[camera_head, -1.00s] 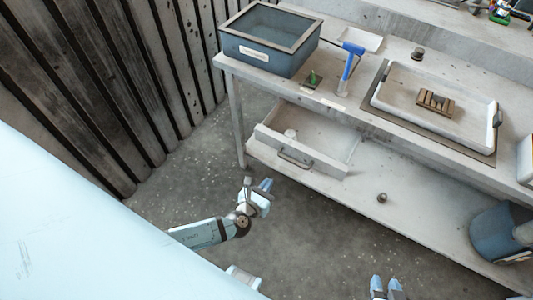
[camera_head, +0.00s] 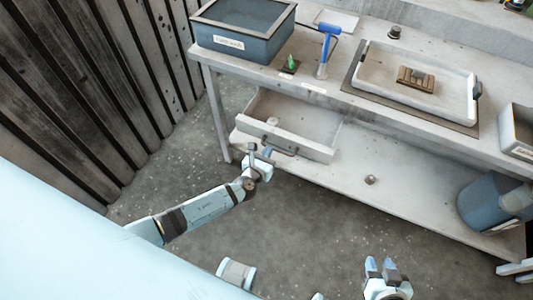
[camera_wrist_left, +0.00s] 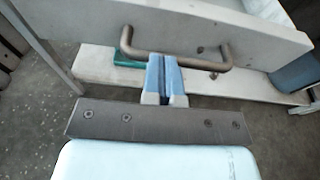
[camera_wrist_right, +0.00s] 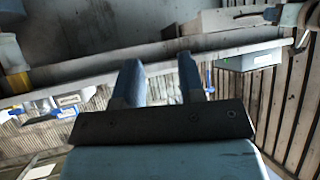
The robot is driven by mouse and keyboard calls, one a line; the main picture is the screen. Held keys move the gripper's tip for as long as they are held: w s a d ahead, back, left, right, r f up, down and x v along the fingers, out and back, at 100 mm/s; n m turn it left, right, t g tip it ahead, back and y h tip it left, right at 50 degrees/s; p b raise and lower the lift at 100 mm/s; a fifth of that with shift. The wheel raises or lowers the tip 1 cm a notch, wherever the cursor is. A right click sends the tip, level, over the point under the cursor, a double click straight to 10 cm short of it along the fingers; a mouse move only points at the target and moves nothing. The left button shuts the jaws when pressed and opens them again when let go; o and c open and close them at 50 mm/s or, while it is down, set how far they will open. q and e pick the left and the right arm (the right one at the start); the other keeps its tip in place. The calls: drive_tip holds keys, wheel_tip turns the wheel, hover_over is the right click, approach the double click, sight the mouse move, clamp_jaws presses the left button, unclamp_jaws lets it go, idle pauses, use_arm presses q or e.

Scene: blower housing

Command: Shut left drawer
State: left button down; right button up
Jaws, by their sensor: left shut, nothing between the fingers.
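The left drawer (camera_head: 315,150) is a pale grey box hanging open under the left part of the workbench, with its inside showing. Its dark bar handle (camera_head: 283,148) is on the front panel, and the handle also shows in the left wrist view (camera_wrist_left: 175,62). My left gripper (camera_head: 264,153) is shut and empty at the left end of the handle. In the left wrist view its blue fingertips (camera_wrist_left: 163,62) overlap the handle before the drawer front (camera_wrist_left: 235,38); I cannot tell whether they touch. My right gripper (camera_head: 382,264) is open and empty, low and away from the drawer.
A small round object (camera_head: 272,121) lies in the drawer. The bench carries a blue-grey bin (camera_head: 240,47), a blue-handled tool (camera_head: 328,45) and a white tray (camera_head: 380,75). A small knob-like object (camera_head: 370,180) and a blue bucket (camera_head: 482,205) are on the lower shelf. A plank wall stands left.

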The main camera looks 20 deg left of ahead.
sight(287, 121)
use_arm(q)
drive_tip(key=shift+w, duration=0.1)
